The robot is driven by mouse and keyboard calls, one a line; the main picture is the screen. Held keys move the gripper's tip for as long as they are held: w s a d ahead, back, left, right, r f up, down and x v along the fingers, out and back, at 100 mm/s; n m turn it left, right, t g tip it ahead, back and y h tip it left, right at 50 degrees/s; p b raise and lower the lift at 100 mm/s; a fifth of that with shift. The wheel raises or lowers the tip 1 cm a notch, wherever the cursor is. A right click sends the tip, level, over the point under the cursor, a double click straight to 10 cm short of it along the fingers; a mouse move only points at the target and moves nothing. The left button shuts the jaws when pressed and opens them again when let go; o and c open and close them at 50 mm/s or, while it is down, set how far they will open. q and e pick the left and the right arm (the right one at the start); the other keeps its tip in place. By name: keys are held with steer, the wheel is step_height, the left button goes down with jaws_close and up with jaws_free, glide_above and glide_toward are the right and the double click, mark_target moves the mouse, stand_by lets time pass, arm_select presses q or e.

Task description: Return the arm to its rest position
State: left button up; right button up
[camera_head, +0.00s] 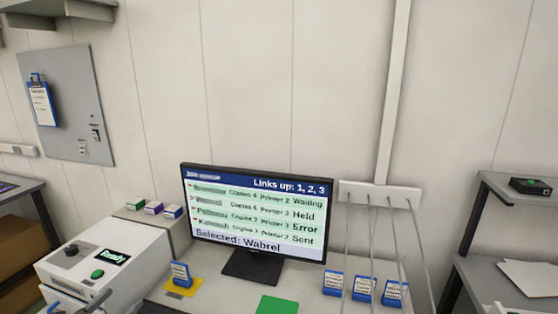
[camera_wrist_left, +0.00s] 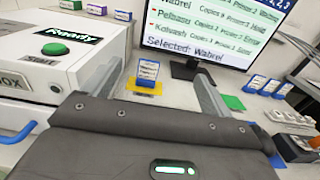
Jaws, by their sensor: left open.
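My left gripper (camera_wrist_left: 158,72) shows in the left wrist view with its two grey fingers apart and nothing between them. I cannot make out the left gripper clearly in the head view. My right gripper is not seen.
A white machine (camera_head: 105,262) with a green button and "Ready" display stands at the left. A monitor (camera_head: 257,212) reads "Selected: Wabrel". A green pad (camera_head: 277,305) lies before it. Grey shelves (camera_head: 505,270) stand at far right.

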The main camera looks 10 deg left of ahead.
arm_select(q)
steer(key=s+d+f+n+g+y, duration=0.2)
steer(key=s+d+f+n+g, duration=0.35)
steer(key=n, duration=0.45)
steer(key=s+d+f+n+g+y, duration=0.1)
steer(key=s+d+f+n+g, duration=0.1)
steer(key=s+d+f+n, duration=0.6)
steer(key=s+d+f+n+g+h, duration=0.25)
steer(key=s+d+n+g, duration=0.6)
steer(key=n, duration=0.85)
step_height(320, 180, down, 30)
steer(key=s+d+y+b, duration=0.1)
steer(key=s+d+b, duration=0.1)
steer(key=b, duration=0.2)
steer(key=s+a+f+b, duration=0.2)
steer(key=s+f, duration=0.6)
steer(key=f, duration=0.1)
steer(key=s+a+f+b, duration=0.1)
steer(key=s+f, duration=0.7)
steer(key=f, duration=0.2)
steer(key=shift+a+g+b, duration=0.35)
steer(key=shift+g+b, duration=0.05)
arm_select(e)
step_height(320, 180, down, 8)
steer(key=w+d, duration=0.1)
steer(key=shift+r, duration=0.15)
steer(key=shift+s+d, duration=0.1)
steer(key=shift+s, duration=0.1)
